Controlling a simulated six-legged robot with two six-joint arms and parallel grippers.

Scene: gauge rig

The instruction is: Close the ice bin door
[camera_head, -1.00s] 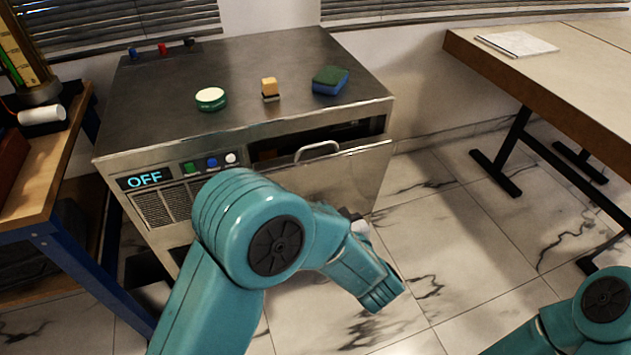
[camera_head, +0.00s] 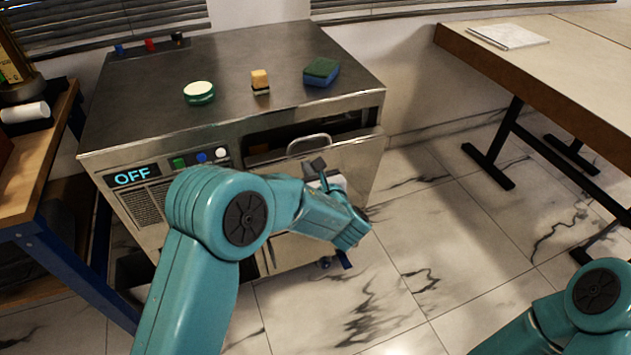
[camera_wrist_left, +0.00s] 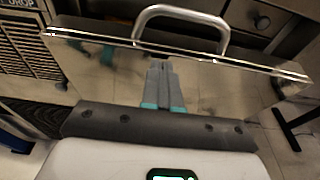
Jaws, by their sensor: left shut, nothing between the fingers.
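The ice bin door (camera_head: 358,165) is a shiny steel panel on the front of the steel ice machine (camera_head: 230,70). It stands ajar, leaning outward at its top, with a dark gap above it. Its curved handle (camera_head: 309,143) is at the top edge and also shows in the left wrist view (camera_wrist_left: 182,12). My left gripper (camera_head: 318,166) is in front of the door, below the handle. In the left wrist view its fingers (camera_wrist_left: 161,66) are together and empty, pointing at the door panel; I cannot tell whether they touch it. My right gripper is out of view.
A green-and-white round tin (camera_head: 199,93), a small yellow-topped block (camera_head: 260,82) and a green-blue sponge (camera_head: 321,72) sit on the machine's top. A wooden bench (camera_head: 40,170) stands left, a table (camera_head: 560,60) right. The tiled floor between machine and table is clear.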

